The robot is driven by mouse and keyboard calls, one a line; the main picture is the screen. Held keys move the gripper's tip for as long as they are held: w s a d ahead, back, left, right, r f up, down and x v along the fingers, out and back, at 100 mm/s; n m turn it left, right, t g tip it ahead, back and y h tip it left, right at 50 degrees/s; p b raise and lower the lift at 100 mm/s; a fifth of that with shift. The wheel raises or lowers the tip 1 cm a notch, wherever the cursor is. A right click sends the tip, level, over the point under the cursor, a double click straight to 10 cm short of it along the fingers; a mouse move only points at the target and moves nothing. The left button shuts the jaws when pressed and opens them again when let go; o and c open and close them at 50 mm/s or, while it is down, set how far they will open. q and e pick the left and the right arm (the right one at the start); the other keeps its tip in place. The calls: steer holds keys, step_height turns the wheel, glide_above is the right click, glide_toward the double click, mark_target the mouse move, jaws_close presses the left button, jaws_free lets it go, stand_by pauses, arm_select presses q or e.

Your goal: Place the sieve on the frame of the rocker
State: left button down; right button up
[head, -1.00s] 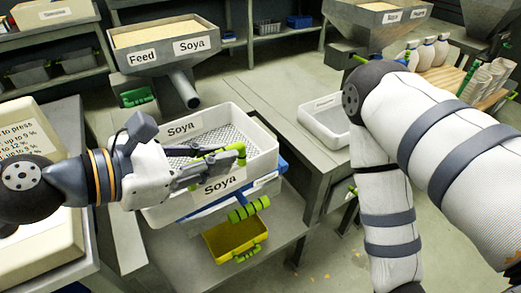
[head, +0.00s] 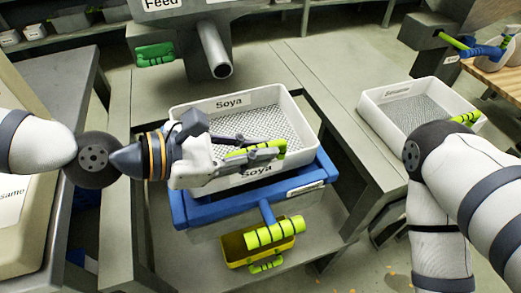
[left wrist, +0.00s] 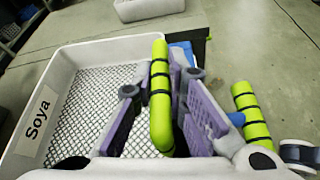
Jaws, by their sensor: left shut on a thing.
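The sieve (head: 262,118) is a white tray labelled Soya with a mesh floor and a green handle at its near side. My left gripper (head: 280,150) is shut on that green handle, which stands between its purple fingers in the left wrist view (left wrist: 161,90). The sieve is over the blue frame of the rocker (head: 325,166) and looks roughly lined up with it. I cannot tell whether its underside touches the frame everywhere. The rocker's green handle (head: 275,232) sticks out in front. My right gripper is out of view; only my right arm shows at the right.
A yellow bin (head: 232,251) with a green handle sits below the rocker. A grey feed hopper spout (head: 215,50) hangs behind the sieve. Another white mesh tray labelled Sesame (head: 400,92) rests on the table at the right. A beige machine stands at the left edge.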

arm_select(q)
steer(key=shift+s+f, duration=0.1)
steer(key=shift+s, duration=0.3)
steer(key=shift+s+r, duration=0.1)
steer(key=shift+r, duration=0.1)
steer(key=shift+a, duration=0.1)
steer(key=shift+w+f, duration=0.25)
steer(key=shift+f, duration=0.05)
steer(key=c, duration=1.6)
jaws_free()
steer(key=shift+c, duration=0.2)
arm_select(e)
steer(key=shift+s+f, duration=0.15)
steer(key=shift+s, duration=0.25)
